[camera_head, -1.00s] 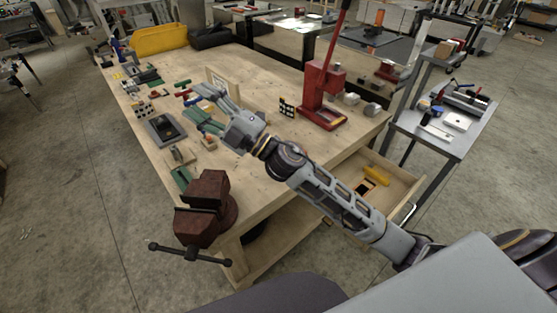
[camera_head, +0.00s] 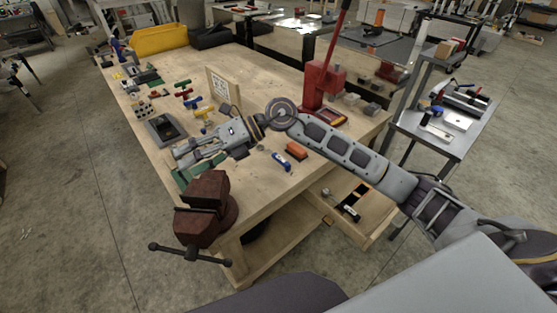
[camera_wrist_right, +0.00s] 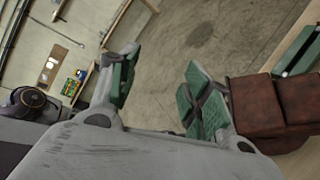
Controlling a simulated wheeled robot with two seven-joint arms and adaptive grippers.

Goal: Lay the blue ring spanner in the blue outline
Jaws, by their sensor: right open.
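My right gripper (camera_head: 180,160) reaches over the near left edge of the wooden bench, just behind the red-brown vise (camera_head: 205,205). Its two green-padded fingers are apart in the right wrist view (camera_wrist_right: 160,88), with bare floor showing between them. I see nothing held between them. A small blue object (camera_head: 281,161) lies on the bench right of the gripper; I cannot tell whether it is the blue ring spanner. I cannot make out the blue outline. The right hand and forearm hide part of the bench. My left gripper is not in view.
An open drawer (camera_head: 365,222) juts out at the right. A grey cart (camera_head: 440,137) stands beyond it.

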